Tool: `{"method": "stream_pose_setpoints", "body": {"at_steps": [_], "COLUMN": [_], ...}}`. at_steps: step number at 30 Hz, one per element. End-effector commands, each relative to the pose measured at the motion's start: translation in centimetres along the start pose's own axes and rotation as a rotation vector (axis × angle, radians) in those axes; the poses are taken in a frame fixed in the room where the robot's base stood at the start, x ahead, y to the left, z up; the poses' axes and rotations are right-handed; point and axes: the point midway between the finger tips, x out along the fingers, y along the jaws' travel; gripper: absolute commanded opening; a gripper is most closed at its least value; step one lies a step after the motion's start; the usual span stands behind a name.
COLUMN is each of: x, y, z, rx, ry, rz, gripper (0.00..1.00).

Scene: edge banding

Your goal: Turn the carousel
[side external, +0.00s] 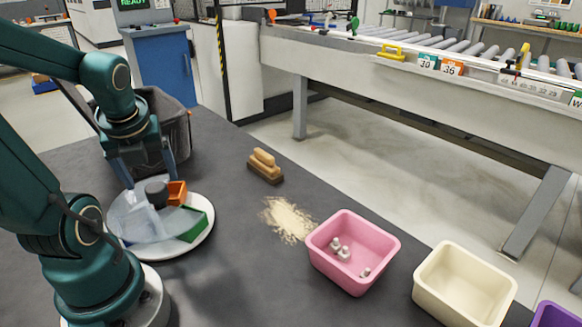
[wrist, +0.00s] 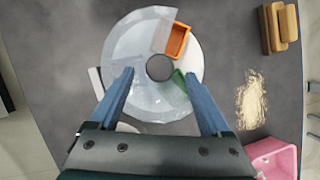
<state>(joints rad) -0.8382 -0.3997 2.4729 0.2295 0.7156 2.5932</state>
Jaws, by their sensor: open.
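The carousel (side external: 197,236) is a round white turntable on the grey table, with a clear lid (side external: 128,221) over part of it and a dark round knob (side external: 156,193) at its centre. An orange bin (side external: 177,192) and a green bin (side external: 194,225) show beside the lid's open sector. The wrist view shows the lid (wrist: 128,62), the knob (wrist: 159,67) and the orange bin (wrist: 179,41); the green bin is partly hidden by a finger. My gripper (wrist: 158,73) is open and points down, with its fingers on either side of the knob. I cannot tell whether they touch the lid.
A wooden brush (side external: 265,168) and a sawdust pile (side external: 287,220) lie right of the carousel. A pink bin (side external: 375,277) with several metal pieces, a cream bin (side external: 462,285) and a purple bin (side external: 557,316) stand further right. A dark waste bin (side external: 178,130) stands behind my gripper.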

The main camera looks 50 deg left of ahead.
Motion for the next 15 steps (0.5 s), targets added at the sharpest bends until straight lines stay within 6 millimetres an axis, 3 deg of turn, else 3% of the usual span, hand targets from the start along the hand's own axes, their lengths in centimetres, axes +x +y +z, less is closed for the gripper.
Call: {"method": "stream_pose_setpoints", "body": {"at_steps": [6,15], "x": [-1.7,-1.9], "y": [-0.1,0.0], "z": [0.0,-0.1], "rx": [0.0,0.0], "ry": [-0.002,0.001], "rz": [-0.003,-0.001], "gripper": [0.81,0.81]}}
